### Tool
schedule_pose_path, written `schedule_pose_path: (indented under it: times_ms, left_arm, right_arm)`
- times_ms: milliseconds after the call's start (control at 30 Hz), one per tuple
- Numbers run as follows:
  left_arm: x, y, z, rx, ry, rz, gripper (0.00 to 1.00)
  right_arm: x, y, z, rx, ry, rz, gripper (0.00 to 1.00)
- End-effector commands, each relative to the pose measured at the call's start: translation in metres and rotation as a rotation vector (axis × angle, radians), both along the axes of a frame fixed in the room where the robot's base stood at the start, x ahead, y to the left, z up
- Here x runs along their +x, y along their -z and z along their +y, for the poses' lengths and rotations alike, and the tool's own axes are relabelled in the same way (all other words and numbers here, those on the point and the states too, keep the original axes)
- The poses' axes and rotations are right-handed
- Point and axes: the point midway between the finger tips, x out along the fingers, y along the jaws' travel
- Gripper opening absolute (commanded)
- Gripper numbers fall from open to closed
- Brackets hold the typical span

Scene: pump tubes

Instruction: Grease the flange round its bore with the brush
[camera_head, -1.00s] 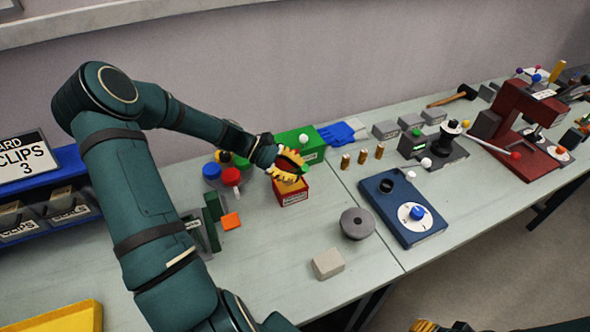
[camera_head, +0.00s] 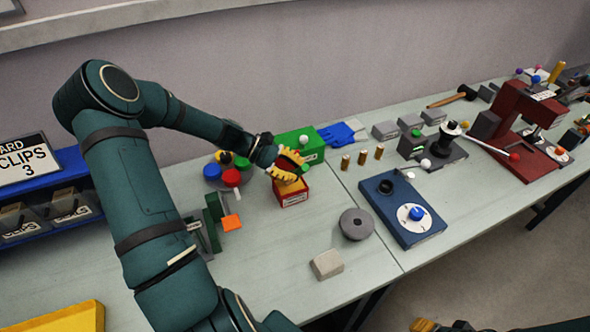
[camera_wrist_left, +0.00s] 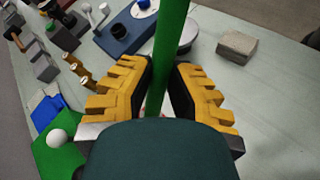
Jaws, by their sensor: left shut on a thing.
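My left gripper (camera_head: 287,166) is shut on the brush's green handle (camera_wrist_left: 168,45), which rises between its yellow fingers (camera_wrist_left: 160,85) in the left wrist view. The gripper is over a small red labelled box (camera_head: 293,199). The brush's bristles are hidden, so I cannot tell whether they are inside the box. The flange (camera_head: 356,224) is a round grey disc with a central bore, flat on the table, right of and nearer than the box. In the wrist view it is partly behind the handle. My right gripper (camera_head: 425,325) only just shows at the bottom edge; its jaw state is unclear.
A pale grey block (camera_head: 327,264) lies in front of the flange, and a blue unit with a dial (camera_head: 402,208) is to its right. A green box (camera_head: 298,143) and several brass cylinders stand behind. Coloured parts crowd left of the red box. Table between box and flange is clear.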

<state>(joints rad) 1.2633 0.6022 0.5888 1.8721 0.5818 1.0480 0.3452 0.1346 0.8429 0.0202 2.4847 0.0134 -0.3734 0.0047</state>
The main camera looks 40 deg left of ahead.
Motion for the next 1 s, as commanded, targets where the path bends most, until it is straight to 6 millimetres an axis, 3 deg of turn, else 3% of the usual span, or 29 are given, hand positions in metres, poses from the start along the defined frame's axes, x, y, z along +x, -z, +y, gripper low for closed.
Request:
schedule_pose_path:
  times_ms: [800,1000]
  left_arm:
    - [0.0,-0.062,-0.001,-0.001,0.001,-0.001,0.0]
    - [0.0,-0.063,-0.001,-0.001,0.002,-0.002,0.0]
  right_arm:
    - [-0.002,-0.062,-0.003,0.01,-0.002,-0.001,0.47]
    - [-0.002,-0.064,-0.003,0.011,-0.002,-0.001,0.47]
